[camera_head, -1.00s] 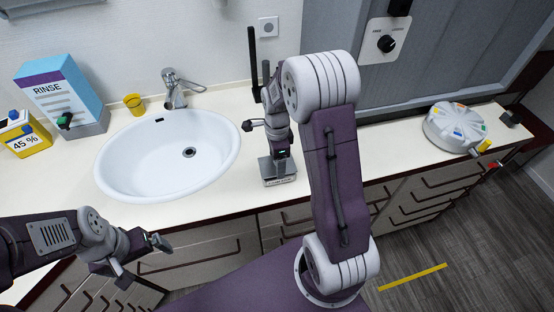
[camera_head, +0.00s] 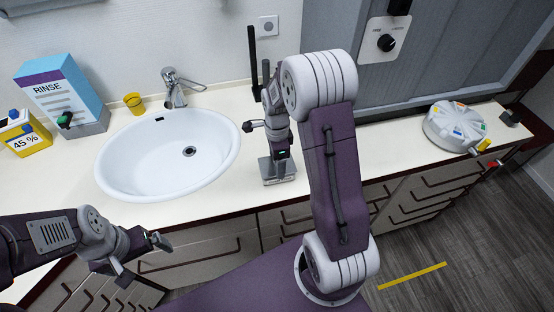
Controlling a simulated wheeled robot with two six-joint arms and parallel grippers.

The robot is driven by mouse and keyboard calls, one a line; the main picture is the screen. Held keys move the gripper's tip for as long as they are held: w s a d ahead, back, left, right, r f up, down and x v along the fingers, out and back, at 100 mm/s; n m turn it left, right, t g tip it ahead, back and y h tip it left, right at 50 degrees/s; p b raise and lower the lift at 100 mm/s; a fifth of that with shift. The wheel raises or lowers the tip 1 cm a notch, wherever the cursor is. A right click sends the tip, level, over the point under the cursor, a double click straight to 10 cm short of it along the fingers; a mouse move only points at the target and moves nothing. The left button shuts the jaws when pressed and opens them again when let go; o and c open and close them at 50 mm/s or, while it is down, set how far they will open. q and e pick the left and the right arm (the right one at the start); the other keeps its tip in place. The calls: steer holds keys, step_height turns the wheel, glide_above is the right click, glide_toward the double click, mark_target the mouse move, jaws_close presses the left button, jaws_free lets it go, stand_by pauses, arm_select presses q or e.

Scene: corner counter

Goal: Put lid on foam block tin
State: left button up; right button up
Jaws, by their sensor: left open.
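I cannot make out a tin with foam block or its lid for certain in the head view. My left gripper (camera_head: 146,261) is at the lower left, open and empty, in front of the counter's front edge and below the sink. My right arm rises in the middle and bends over the counter. Its far end is over the counter right of the sink, near a small grey metal piece (camera_head: 277,174).
A white sink (camera_head: 135,160) with a tap (camera_head: 175,90) fills the left counter. A yellow cup (camera_head: 134,103), a blue RINSE box (camera_head: 60,88) and a yellow 45 % container (camera_head: 22,134) stand beside it. A round white device with coloured patches (camera_head: 450,128) stands at the right.

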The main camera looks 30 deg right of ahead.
steer(key=shift+f, duration=0.2)
stand_by(0.6)
steer(key=o, duration=1.4)
steer(key=shift+o, duration=0.2)
steer(key=shift+r, duration=0.15)
step_height(320, 180, up, 7)
steer(key=p, duration=0.7)
jaws_close()
